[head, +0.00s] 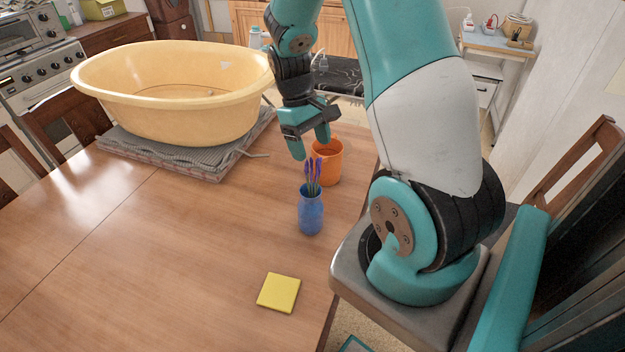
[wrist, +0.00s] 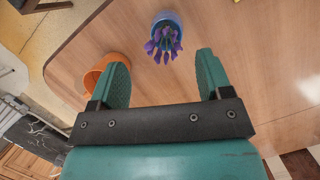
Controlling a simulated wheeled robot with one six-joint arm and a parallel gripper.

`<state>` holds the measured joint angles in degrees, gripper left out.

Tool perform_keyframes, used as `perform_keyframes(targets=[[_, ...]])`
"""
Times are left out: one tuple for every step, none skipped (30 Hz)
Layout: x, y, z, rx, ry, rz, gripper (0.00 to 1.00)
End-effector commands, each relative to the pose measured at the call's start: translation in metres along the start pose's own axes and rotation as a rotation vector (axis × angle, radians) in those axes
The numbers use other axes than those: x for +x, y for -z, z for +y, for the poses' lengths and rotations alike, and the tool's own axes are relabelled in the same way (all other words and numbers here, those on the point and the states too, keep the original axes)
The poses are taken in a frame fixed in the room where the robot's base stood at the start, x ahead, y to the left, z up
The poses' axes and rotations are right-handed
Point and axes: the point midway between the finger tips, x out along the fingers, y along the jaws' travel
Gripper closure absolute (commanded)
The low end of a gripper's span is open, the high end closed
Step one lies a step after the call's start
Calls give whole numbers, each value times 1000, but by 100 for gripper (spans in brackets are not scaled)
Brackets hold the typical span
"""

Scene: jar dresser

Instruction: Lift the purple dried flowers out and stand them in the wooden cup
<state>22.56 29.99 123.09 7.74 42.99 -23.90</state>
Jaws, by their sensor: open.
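The purple dried flowers (head: 313,172) stand upright in a blue vase (head: 311,214) on the table. From above in the wrist view, the flowers (wrist: 163,42) show beyond the fingertips, between their lines, with the blue vase (wrist: 167,17) under them. An orange cup (head: 328,165) stands just behind the vase; I see no cup that is plainly wooden. In the wrist view the orange cup (wrist: 97,73) is partly hidden by the left finger. My gripper (head: 310,147) is open and empty, above and behind the flowers, near the cup; it also shows in the wrist view (wrist: 162,63).
A yellow square pad (head: 279,292) lies in front of the vase. The table's right edge is close to the cup and vase. The left front tabletop is clear.

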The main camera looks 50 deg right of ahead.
Motion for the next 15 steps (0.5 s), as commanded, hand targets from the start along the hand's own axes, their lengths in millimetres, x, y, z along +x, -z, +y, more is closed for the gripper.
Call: perform_keyframes(targets=[[7, -1, 0, 0, 2, -4, 28], [10, -1, 0, 1, 2, -3, 28], [13, -1, 0, 1, 1, -1, 28], [14, 0, 0, 1, 1, -1, 28], [16, 0, 1, 2, 1, 0, 28], [18, 0, 1, 2, 1, 0, 28], [20, 0, 0, 2, 2, -1, 28], [22, 0, 0, 2, 2, -2, 28], [27, 1, -1, 2, 2, -3, 28], [31, 1, -2, 2, 3, -4, 28], [36, 2, -2, 2, 3, -4, 28], [41, 3, -3, 1, 3, -5, 28], [46, 4, -3, 1, 3, -5, 28], [51, 5, -3, 2, 2, -4, 28], [57, 4, -3, 2, 3, -5, 28]])
